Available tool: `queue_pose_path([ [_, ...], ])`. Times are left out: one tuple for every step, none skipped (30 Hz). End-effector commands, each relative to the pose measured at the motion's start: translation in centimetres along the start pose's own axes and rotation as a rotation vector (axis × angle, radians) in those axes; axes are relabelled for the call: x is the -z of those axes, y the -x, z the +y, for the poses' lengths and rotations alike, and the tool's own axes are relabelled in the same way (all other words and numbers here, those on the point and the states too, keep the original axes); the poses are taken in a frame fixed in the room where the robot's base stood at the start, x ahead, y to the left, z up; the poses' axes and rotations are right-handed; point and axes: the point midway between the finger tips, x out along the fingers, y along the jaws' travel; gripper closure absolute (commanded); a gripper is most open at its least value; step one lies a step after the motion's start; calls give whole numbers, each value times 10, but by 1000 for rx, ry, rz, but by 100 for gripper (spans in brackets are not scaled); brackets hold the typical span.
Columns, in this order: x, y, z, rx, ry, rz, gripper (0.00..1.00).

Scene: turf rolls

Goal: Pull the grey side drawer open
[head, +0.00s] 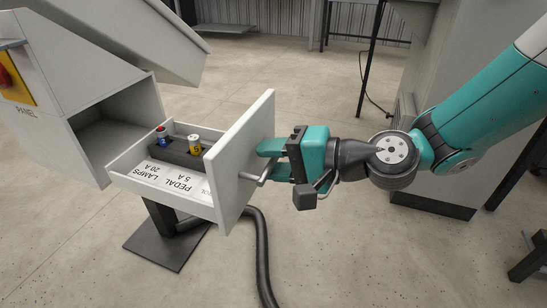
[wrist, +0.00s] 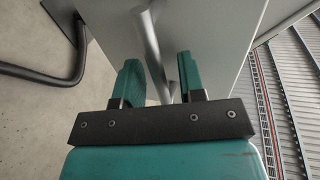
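The grey side drawer (head: 245,150) stands well out of its grey cabinet (head: 85,65) in the head view, its inside showing. A metal bar handle (head: 254,178) is on its front; it also shows in the wrist view (wrist: 152,45). My gripper (head: 264,160) is at the drawer front. In the wrist view its teal fingers (wrist: 160,80) stand apart on either side of the handle, with a gap between the bar and the right finger. Whether the left finger touches the bar is hard to tell.
Inside the drawer are a dark holder (head: 181,152) with small red-and-blue and yellow cylinders, and printed labels (head: 168,178). A dark hose (head: 262,255) runs on the floor below. The concrete floor (head: 340,255) in front is largely clear. A black-legged table (head: 368,65) stands behind.

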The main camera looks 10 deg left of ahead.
Motion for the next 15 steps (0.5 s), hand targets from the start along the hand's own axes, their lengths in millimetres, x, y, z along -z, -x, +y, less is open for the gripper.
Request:
queue_pose_path([
  [0,0,0,0,0,0,63],
  [0,0,0,0,0,0,63],
  [0,0,0,0,-1,0,63],
  [0,0,0,0,-1,0,63],
  [0,0,0,0,-1,0,63],
  [0,0,0,0,-1,0,63],
  [0,0,0,0,-1,0,63],
  [0,0,0,0,-1,0,63],
  [0,1,0,0,-1,0,63],
  [0,2,0,0,-2,1,63],
  [0,4,0,0,-2,1,63],
  [1,7,0,0,-2,2,63],
  [1,10,0,-1,-2,3,63],
  [1,15,0,-2,-3,4,63],
  [1,22,-1,-1,-4,4,63],
])
